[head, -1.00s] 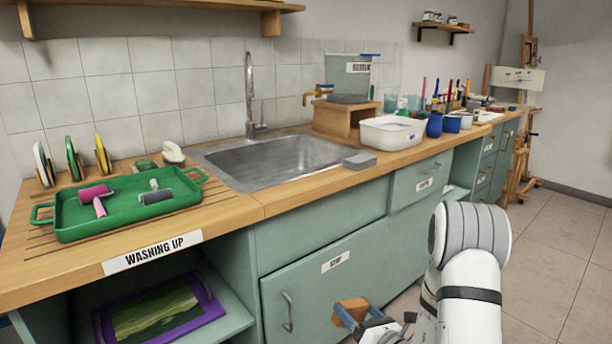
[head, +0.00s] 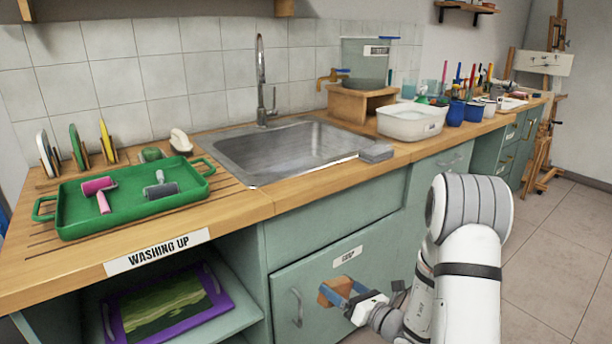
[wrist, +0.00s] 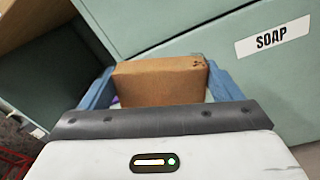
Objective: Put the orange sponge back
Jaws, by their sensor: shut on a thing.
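The orange-brown sponge (head: 333,290) is a small block held in front of the green cabinet door labelled SOAP, below counter height. My gripper (head: 346,294) is shut on it, with a blue finger on either side. In the wrist view the sponge (wrist: 160,82) sits squarely between the blue fingers, its broad face towards the camera. I cannot tell whether the sponge touches the door. A grey block (head: 376,151), perhaps another sponge, lies on the sink's right front rim.
A green tray (head: 70,232) with rollers lies left of the sink (head: 250,165). A white tub (head: 410,125) and several pots stand to the right. The cabinet door (head: 330,325) has a handle (head: 297,307). An open shelf (head: 240,312) holds a purple frame. Floor at right is clear.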

